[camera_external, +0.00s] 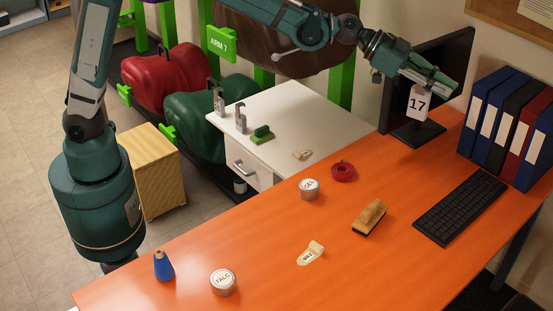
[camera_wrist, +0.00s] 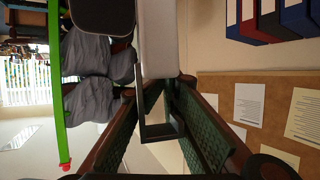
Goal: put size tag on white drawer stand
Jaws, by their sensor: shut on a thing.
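The size tag (camera_external: 418,104) is a white plate with a black "17". It hangs below my gripper (camera_external: 428,79), which is shut on it, in front of the dark monitor at the back of the orange desk. In the wrist view, a pale block with a dark rectangular loop, apparently the tag, sits between my gripper's green-padded fingers (camera_wrist: 157,92); its number is not visible there. The white drawer stand (camera_external: 315,121) is left of my gripper and lower, beyond the desk's far edge. The tag is apart from it.
On the stand are two grey upright pieces (camera_external: 240,117), a green brush-like block (camera_external: 262,134) and a small beige piece (camera_external: 302,154). Its right top is largely clear. The monitor (camera_external: 447,62) is close to my gripper; binders (camera_external: 508,125) stand right. A red tape roll (camera_external: 342,171) is on the desk.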

